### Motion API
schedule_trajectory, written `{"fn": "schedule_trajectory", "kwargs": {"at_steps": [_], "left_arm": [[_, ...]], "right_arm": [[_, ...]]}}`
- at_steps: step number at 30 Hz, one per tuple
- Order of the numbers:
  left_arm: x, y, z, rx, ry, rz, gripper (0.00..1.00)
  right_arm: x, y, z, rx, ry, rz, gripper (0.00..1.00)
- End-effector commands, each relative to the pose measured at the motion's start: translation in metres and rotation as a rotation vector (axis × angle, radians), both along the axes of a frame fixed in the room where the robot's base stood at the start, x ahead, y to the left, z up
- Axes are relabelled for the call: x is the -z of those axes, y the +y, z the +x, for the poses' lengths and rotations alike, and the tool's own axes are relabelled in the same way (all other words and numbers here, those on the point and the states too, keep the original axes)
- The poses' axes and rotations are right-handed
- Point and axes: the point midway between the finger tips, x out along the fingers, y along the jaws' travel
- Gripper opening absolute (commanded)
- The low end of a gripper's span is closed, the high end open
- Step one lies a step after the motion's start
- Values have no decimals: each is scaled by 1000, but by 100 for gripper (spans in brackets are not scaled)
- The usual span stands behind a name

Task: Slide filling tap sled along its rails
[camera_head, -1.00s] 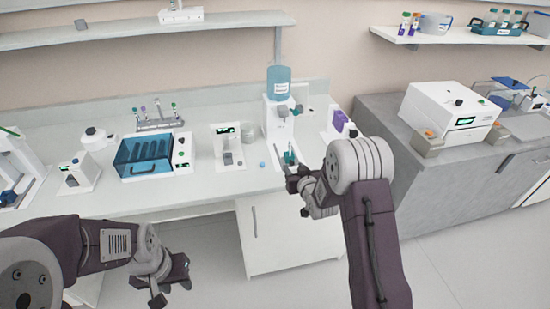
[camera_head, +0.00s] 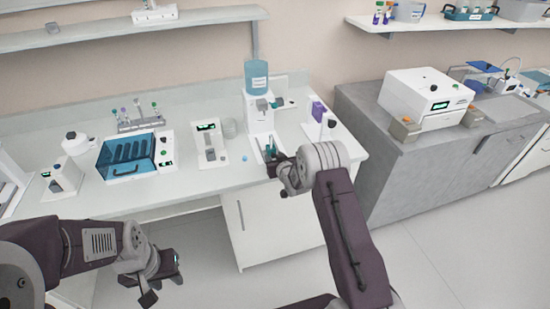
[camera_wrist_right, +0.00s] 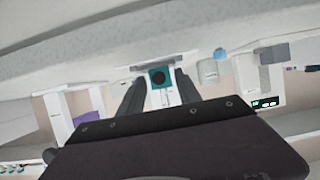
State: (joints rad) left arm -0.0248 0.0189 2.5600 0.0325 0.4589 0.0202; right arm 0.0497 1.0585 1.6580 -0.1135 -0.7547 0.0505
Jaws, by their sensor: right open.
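The white filling station (camera_head: 259,115) with a blue bottle on top stands on the bench. A small teal sled (camera_head: 268,151) sits low at its front; in the right wrist view the teal sled (camera_wrist_right: 159,77) shows a dark round opening. My right gripper (camera_head: 275,164) is at the front of the station, partly hidden by its own wrist. In the right wrist view, my right gripper (camera_wrist_right: 160,92) is open, its fingers on either side of the sled, with gaps visible. My left gripper (camera_head: 163,288) hangs empty in front of the bench, its fingers apart.
A white device (camera_head: 210,145) and a small blue ball (camera_head: 244,159) are left of the station. A white holder with a purple item (camera_head: 318,111) is on its right. A blue-lidded box (camera_head: 128,156) is further left. The floor in front is clear.

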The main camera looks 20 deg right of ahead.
Motion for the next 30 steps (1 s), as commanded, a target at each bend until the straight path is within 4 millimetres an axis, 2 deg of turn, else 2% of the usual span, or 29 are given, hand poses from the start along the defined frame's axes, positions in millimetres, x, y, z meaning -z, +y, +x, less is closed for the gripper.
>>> {"fn": "schedule_trajectory", "kwargs": {"at_steps": [2,6,7,30], "left_arm": [[0,0,0,0,0,0,36],[0,0,0,0,0,0,36],[0,0,0,0,0,0,36],[0,0,0,0,0,0,36]], "right_arm": [[0,0,0,0,0,0,40],[0,0,0,0,0,0,2],[0,0,0,0,0,0,0],[0,0,0,0,0,0,0]]}}
